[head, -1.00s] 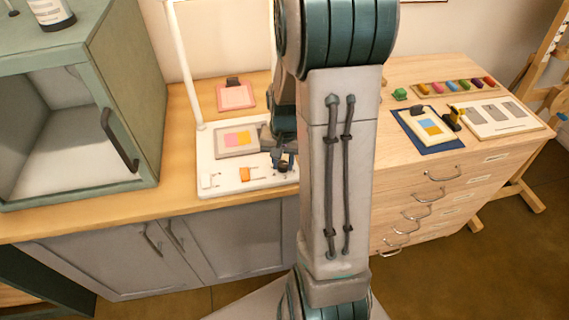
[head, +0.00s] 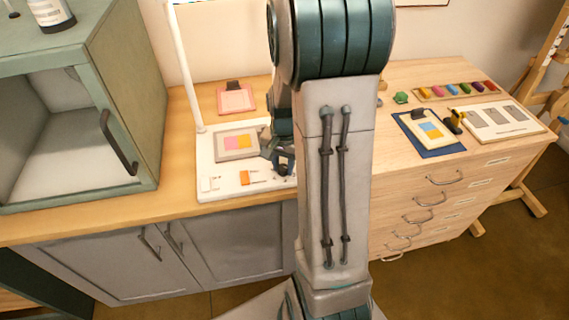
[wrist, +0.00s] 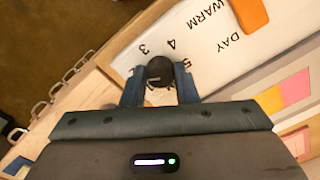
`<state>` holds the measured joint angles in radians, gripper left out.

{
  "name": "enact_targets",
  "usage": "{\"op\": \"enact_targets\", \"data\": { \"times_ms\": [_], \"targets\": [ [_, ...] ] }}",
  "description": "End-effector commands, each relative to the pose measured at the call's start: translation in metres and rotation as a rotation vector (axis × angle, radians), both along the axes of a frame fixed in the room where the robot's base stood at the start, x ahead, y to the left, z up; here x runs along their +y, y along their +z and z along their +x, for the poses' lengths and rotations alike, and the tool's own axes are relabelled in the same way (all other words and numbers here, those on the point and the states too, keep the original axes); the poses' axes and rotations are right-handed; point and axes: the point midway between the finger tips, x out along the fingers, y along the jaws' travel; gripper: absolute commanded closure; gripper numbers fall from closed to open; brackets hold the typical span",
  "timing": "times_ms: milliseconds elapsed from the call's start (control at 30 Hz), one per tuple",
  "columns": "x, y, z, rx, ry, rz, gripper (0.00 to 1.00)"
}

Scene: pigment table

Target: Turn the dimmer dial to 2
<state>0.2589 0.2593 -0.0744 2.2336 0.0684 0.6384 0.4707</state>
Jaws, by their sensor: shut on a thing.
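The dimmer dial (wrist: 160,71) is a dark round knob on the white panel (wrist: 205,70). The numbers 3, 4 and 5 show beside it in the wrist view; the rest of its scale is hidden. I cannot tell which number it points at. My gripper (wrist: 160,88) is shut on the dial, with one blue finger on each side. In the head view my gripper (head: 283,163) is at the right front of the white panel (head: 208,170), partly behind my arm, and the dial is hidden.
An orange switch (head: 244,178) marked WARM and DAY sits left of my gripper. A colour sample card (head: 222,147) lies on the panel. A green cabinet (head: 140,100) stands open at left. A drawer chest (head: 480,165) with cards and pigments stands at right.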

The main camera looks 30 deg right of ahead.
Motion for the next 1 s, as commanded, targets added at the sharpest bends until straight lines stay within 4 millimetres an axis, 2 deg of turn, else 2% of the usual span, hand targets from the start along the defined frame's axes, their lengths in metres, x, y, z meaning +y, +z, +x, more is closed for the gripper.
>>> {"op": "enact_targets", "data": {
  "times_ms": [33,100,400,533,667,1000],
  "targets": [
    [-0.001,0.001,0.000,-0.002,-0.001,-0.002,0.71],
    [-0.001,0.001,0.000,-0.002,-0.001,-0.002,0.52],
    [0.000,0.001,0.000,-0.001,0.002,-0.001,0.52],
    [0.000,0.010,0.001,-0.004,0.002,-0.002,0.52],
    [-0.001,0.033,0.001,-0.008,0.002,-0.003,0.52],
    [-0.002,0.109,-0.002,-0.006,0.002,-0.003,0.52]
  ]
}}
